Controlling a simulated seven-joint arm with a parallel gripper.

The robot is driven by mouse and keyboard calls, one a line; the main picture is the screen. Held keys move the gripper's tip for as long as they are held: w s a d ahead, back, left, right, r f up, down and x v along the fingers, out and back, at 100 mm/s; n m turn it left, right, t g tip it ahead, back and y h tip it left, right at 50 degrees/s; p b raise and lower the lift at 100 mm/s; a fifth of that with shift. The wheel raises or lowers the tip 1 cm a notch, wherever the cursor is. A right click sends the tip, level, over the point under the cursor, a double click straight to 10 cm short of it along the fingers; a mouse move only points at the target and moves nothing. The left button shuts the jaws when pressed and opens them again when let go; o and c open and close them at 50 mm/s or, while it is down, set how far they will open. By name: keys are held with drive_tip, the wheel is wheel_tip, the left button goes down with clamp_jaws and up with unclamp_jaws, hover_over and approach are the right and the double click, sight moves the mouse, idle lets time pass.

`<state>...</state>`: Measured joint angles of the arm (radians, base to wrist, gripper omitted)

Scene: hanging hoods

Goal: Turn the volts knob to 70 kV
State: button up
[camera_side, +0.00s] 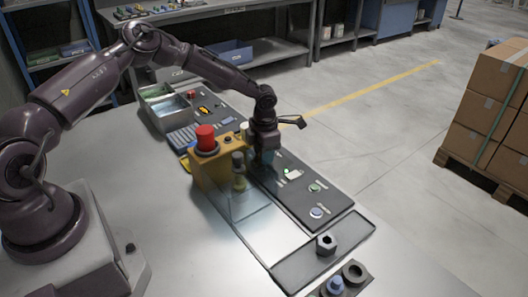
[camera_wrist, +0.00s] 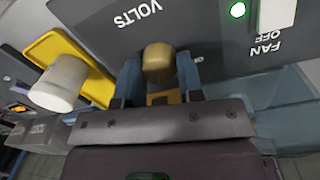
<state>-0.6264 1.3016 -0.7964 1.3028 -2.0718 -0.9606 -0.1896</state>
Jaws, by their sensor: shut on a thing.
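The volts knob (camera_wrist: 158,62) is a rounded brass-coloured knob on a dark grey panel (camera_wrist: 100,35), beside the printed word VOLTS. My gripper (camera_wrist: 160,80) has its two blue fingers on either side of the knob, shut on it. In the side view my gripper (camera_side: 266,156) is down at the panel (camera_side: 310,203), behind the yellow box, and hides the knob. No kV scale or pointer reading can be made out.
A yellow box (camera_side: 209,170) with a red button (camera_side: 205,137) stands close left of my gripper. In the wrist view, a pale cylinder (camera_wrist: 58,83) on a yellow plate is left of the knob. A lit green lamp (camera_wrist: 238,10) and a FAN OFF label are to the right.

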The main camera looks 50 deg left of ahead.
drive_tip(key=m, duration=0.5)
drive_tip(key=shift+a+m, duration=0.1)
drive_tip(key=shift+m, duration=0.2)
idle(0.4)
drive_tip(key=o, duration=0.9)
drive_tip(key=r, duration=1.3)
drive_tip(key=shift+s+d, duration=0.2)
drive_tip(key=shift+d, duration=0.05)
